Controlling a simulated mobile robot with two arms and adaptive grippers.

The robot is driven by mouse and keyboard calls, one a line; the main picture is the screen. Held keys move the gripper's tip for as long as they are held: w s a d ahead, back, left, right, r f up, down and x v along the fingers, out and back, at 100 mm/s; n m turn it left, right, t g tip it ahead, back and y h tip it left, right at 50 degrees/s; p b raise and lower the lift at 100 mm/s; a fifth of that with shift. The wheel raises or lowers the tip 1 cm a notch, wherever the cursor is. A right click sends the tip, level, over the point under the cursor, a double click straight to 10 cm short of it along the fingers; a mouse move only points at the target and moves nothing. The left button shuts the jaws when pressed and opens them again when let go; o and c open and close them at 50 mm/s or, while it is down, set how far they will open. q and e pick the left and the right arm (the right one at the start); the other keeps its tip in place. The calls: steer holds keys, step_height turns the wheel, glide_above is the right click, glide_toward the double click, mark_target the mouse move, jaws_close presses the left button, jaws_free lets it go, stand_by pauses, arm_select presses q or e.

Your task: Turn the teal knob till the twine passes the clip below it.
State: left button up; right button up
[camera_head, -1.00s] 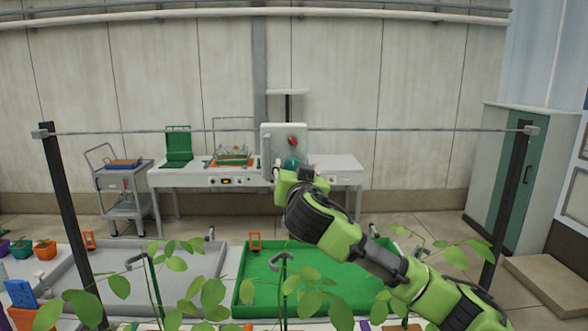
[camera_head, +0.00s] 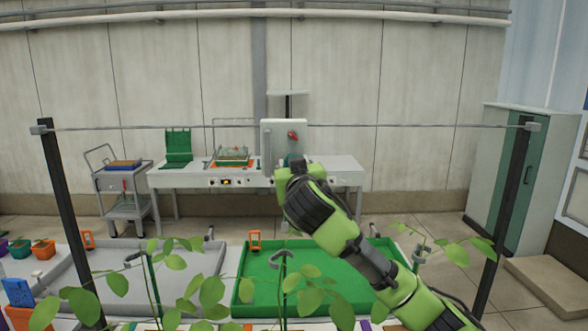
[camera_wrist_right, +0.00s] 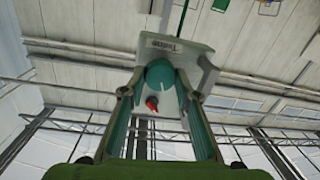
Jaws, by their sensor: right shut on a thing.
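The teal knob (camera_wrist_right: 160,75) sits on the pale control box (camera_wrist_right: 200,70) between my right gripper's fingers in the right wrist view. My right gripper (camera_wrist_right: 160,88) is shut on it, one finger on each side. In the head view the box (camera_head: 270,135) stands at the far bench, and my right gripper (camera_head: 295,168) covers most of the knob. A thin grey line (camera_head: 420,127), perhaps the twine, runs across between two dark posts. Grey hooked clips (camera_head: 283,257) stand below it; which one the task means I cannot tell. My left gripper is out of view.
A red lever (camera_head: 293,135) is on the box above the knob. A green tray (camera_head: 241,290) and a grey tray (camera_head: 90,262) lie in front, with leafy plants (camera_head: 208,293) nearest me. A trolley (camera_head: 123,182) stands left and a cabinet (camera_head: 508,170) right.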

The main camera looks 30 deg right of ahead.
steer(key=shift+w+a+n+g+h+p, duration=0.1)
steer(key=shift+n+g+h+p, duration=0.3)
steer(key=shift+n, duration=4.5)
steer(key=shift+a+n+g+h+p, duration=0.1)
steer(key=shift+n+g+h+p, duration=0.3)
steer(key=shift+n, duration=4.5)
steer(key=o, duration=1.1)
